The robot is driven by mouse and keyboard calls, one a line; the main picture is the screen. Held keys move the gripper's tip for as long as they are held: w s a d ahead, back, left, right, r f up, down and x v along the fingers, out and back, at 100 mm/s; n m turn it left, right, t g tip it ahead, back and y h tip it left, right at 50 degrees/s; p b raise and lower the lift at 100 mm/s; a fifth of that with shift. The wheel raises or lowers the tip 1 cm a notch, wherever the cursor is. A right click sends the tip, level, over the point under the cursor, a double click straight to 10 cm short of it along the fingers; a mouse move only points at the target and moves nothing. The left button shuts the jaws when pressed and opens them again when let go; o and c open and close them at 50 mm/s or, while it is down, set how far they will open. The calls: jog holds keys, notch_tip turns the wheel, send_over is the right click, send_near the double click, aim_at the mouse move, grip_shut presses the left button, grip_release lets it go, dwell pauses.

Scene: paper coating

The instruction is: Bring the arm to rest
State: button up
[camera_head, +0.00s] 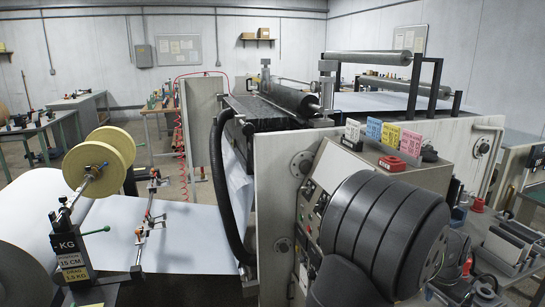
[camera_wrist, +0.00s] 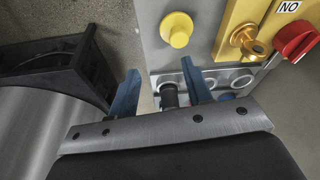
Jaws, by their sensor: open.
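My gripper (camera_wrist: 160,88) shows in the wrist view with its two blue fingers spread apart. It is open. A short black cylindrical part (camera_wrist: 169,95) appears between the fingers, by a pale row of round fittings (camera_wrist: 208,82). I cannot tell whether the fingers touch it, and no hold on it shows. The grey panel (camera_wrist: 155,22) with a yellow knob (camera_wrist: 176,29) lies just beyond the fingertips. My gripper cannot be made out in the head view.
A red knob (camera_wrist: 297,40) and a yellow plate (camera_wrist: 232,22) are at the right in the wrist view. A black frame (camera_wrist: 85,65) and a silver roller (camera_wrist: 30,135) are at the left. In the head view, the coating machine (camera_head: 270,175) stands centrally and white paper (camera_head: 190,235) spreads left.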

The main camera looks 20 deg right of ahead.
jog(key=s+r, duration=0.5)
jog(key=s, duration=0.4)
jog(key=w+d, duration=0.1)
jog(key=d, duration=2.1)
jog(key=shift+w+r, duration=0.35)
jog(key=shift+w, duration=0.05)
jog(key=shift+d, duration=0.1)
